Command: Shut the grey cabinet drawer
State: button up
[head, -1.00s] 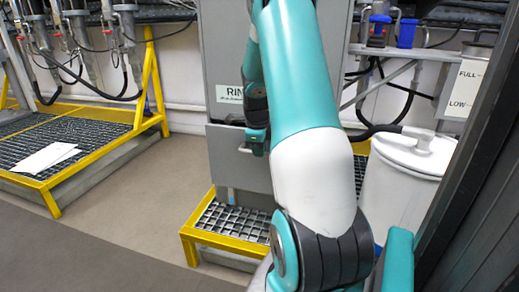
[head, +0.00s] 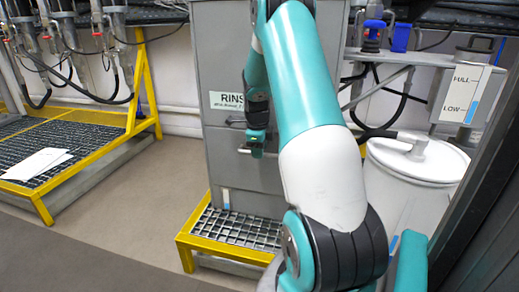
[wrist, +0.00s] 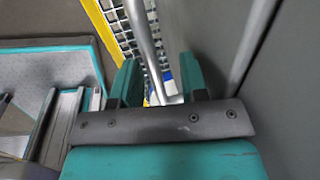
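The grey cabinet (head: 222,60) stands at the centre of the head view with a "RINSE"-like label on its front, partly hidden by my arm. Its drawer front (head: 225,165) is below the label and looks nearly flush with the cabinet; a small dark gap shows at its top edge. My gripper (head: 256,150) is at the drawer handle (head: 243,150). In the wrist view, my gripper (wrist: 158,64) has its two teal fingers apart, with a metal bar (wrist: 143,38), likely the handle, between them. Gaps show beside the bar; contact cannot be told.
A yellow-framed grating (head: 215,250) lies under the cabinet. Another grated platform (head: 60,150) with a paper sheet is at left. A white drum (head: 415,185) stands at right. The floor between the platforms is clear.

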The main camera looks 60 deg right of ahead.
jog(key=shift+a+r, duration=0.1)
jog(key=a+r+p, duration=0.1)
jog(key=r+p, duration=0.2)
jog(key=r, duration=0.5)
jog(key=s+a+r+p, duration=0.1)
jog(key=a+r+p, duration=0.1)
jog(key=r, duration=0.7)
jog(key=shift+p, duration=0.5)
jog(key=a+r+n+t+y, duration=0.1)
jog(key=a+r+n+y, duration=0.1)
jog(key=a+n, duration=1.15)
jog(key=a+r+n+y, duration=0.2)
jog(key=a+n, duration=0.7)
jog(key=a, duration=1)
jog(key=s+a+n+g+y, duration=0.2)
jog(key=s+a+n, duration=1.35)
jog(key=n, duration=0.25)
notch_tip(320, 180, up, 31)
jog(key=d+m+p, duration=0.1)
jog(key=p, duration=3)
